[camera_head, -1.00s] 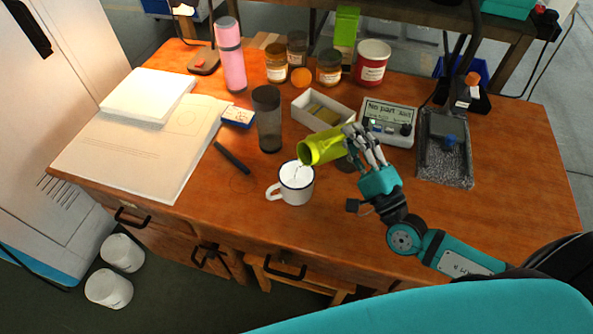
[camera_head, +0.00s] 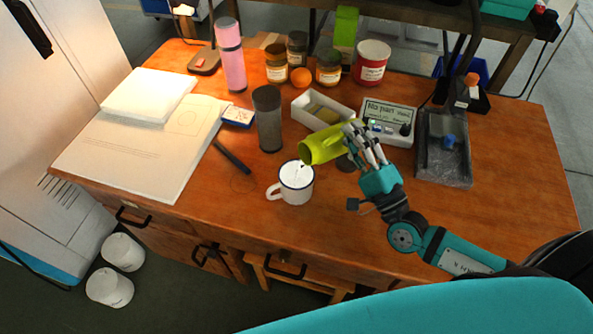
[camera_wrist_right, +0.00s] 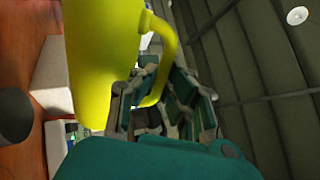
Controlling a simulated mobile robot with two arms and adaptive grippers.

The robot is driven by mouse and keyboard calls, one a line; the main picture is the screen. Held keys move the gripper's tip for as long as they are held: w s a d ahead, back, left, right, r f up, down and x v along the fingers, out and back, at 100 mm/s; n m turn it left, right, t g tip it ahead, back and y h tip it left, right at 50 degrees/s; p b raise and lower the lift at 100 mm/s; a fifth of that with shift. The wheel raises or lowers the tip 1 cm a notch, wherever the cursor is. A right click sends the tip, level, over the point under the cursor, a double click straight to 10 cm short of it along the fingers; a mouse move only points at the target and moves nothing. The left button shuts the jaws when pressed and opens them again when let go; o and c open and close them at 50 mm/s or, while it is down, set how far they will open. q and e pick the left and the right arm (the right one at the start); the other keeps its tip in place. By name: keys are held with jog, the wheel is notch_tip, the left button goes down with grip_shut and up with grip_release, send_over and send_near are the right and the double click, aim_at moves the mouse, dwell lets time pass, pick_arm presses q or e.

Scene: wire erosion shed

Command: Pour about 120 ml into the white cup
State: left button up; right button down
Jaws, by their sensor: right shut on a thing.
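The white cup (camera_head: 296,188), an enamel mug with a dark rim and its handle on the left, stands upright on the wooden desk. My right gripper (camera_head: 362,146) is shut on a yellow-green container (camera_head: 322,147). The container is tilted with its mouth to the lower left, just above the cup's rim. A thin dark line shows between its mouth and the cup; I cannot tell how full the cup is. In the right wrist view the yellow container (camera_wrist_right: 97,60) and its handle are close in front of my fingers. My left gripper is not in view.
A dark grey tumbler (camera_head: 268,120) stands behind and left of the cup. A white box (camera_head: 318,111) lies behind the container, and a device with a display (camera_head: 388,121) stands to its right. A black marker (camera_head: 232,157) lies left of the cup. The desk's front right is clear.

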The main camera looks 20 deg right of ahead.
jog(key=shift+r+n, duration=0.2)
jog(key=shift+n, duration=0.1)
jog(key=shift+f, duration=0.1)
jog(key=d+m+h, duration=0.1)
jog(key=m, duration=0.1)
jog(key=d+f+m+h, duration=0.1)
jog(key=m, duration=0.2)
jog(key=m+h, duration=0.1)
jog(key=m, duration=0.2)
jog(key=shift+w+d+f, duration=0.25)
jog(key=shift+w+d, duration=0.15)
dwell(1.1)
